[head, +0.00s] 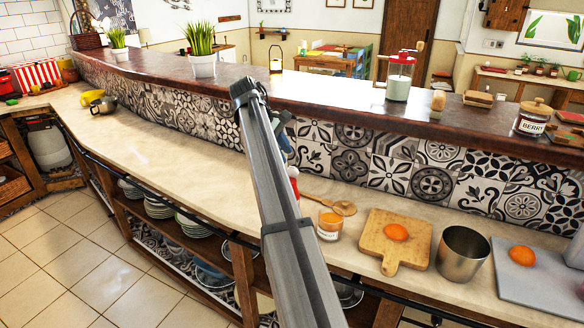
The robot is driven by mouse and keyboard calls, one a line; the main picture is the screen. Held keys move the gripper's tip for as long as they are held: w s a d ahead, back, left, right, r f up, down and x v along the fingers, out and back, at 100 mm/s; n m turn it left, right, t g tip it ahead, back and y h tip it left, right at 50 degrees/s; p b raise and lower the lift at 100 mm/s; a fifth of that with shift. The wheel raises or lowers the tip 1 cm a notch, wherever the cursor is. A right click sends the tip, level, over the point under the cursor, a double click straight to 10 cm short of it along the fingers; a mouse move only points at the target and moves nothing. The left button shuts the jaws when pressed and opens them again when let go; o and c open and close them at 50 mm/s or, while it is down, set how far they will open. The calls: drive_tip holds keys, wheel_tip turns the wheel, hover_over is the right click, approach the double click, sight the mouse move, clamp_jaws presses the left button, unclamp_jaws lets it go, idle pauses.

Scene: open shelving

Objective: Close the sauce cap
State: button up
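My arm (285,215) stretches up through the middle of the head view and blocks much of what lies behind it. Dark and bluish parts that look like my gripper (283,138) peek out at the arm's right edge, above the counter. The fingers are hidden, so I cannot tell whether they are open or shut. Just below these parts a small red and white piece (293,174) shows beside the arm. It may be the sauce bottle, but most of it is hidden. No sauce cap can be made out, and I cannot tell whether the gripper touches anything.
Right of the arm on the counter (165,142) are a wooden spoon (343,207), a labelled orange jar (330,224), a cutting board (375,250) with an orange item, a metal cup (462,254) and a grey board (535,285). A tiled wall and raised ledge stand behind. The left counter is mostly clear.

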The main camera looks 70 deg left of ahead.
sight(293, 171)
drive_tip(key=x, duration=0.6)
drive_tip(key=shift+w+f, duration=0.15)
drive_tip(key=shift+f, duration=0.1)
drive_tip(key=shift+c, duration=0.4)
clamp_jaws()
